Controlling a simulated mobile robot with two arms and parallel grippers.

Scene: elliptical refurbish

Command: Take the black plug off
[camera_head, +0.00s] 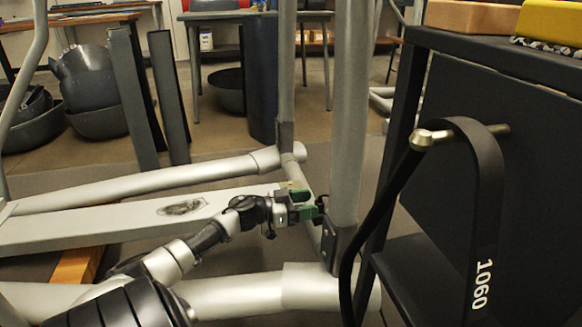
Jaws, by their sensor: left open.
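The black plug looks like the small dark piece (322,204) low on the grey upright post of the elliptical frame, though it is small and partly hard to make out. My left gripper (305,204) has green fingertips and reaches in from the left, just left of this dark piece. Its jaws are open and point toward the piece. I cannot tell whether the fingertips touch it. My right gripper is not in view.
The elliptical's grey upright post (348,110) stands just beyond my left gripper. A flat grey rail (120,222) runs behind my left arm. Dark tubs (95,85) stand at the back left.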

